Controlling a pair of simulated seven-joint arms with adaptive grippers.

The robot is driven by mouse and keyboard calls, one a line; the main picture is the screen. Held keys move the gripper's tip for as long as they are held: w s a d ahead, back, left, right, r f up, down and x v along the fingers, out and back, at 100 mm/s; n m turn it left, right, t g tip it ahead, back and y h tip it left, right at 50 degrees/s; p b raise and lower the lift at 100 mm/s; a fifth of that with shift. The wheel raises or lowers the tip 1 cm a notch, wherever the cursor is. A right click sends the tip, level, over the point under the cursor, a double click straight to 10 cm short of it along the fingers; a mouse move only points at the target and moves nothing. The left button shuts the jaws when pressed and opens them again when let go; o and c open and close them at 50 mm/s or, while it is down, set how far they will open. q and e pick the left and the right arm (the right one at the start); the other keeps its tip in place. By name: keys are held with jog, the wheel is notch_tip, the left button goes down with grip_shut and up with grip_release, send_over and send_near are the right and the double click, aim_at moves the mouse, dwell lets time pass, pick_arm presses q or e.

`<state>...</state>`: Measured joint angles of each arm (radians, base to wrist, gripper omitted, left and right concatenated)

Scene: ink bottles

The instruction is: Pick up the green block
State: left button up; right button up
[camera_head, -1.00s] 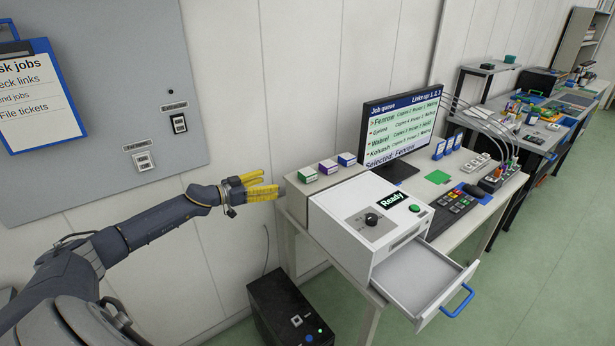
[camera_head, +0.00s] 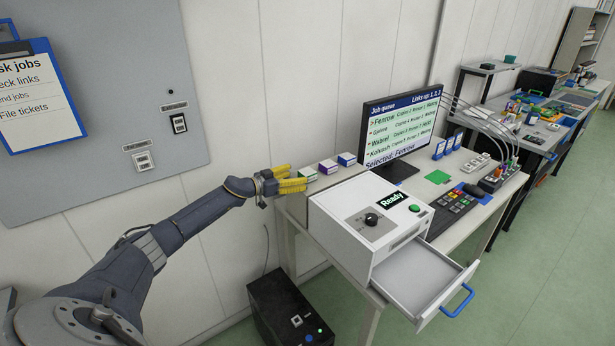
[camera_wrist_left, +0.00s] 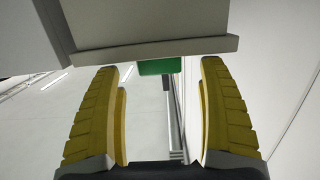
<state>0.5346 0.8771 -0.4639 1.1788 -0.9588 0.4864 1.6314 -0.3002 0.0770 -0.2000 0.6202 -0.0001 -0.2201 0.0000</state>
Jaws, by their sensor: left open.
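The green block (camera_head: 308,174), with a pale label face, sits on the beige ledge at the left end of the desk. It is the leftmost of a row of three small blocks. My left gripper (camera_head: 293,177) has yellow fingers and is open, just left of the block at about its height. In the left wrist view the green block (camera_wrist_left: 157,67) shows ahead between the two spread fingers, against a grey slab edge; nothing is held. Whether the fingertips reach beside it is hard to tell. My right gripper is not in view.
A white printer-like box (camera_head: 345,222) with an open drawer (camera_head: 428,278) stands close in front. A monitor (camera_head: 402,128) is behind. The wall lies close behind the ledge.

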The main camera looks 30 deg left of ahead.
aim_at(303, 173)
pick_arm(q)
jog(key=shift+r+x, duration=0.15)
jog(key=shift+x, duration=0.9)
jog(key=shift+r+x, duration=0.2)
jog(key=shift+x, duration=0.9)
jog(key=shift+w+d, duration=0.25)
jog(key=shift+w, duration=0.4)
jog(key=shift+f, duration=0.1)
jog(key=c, duration=1.3)
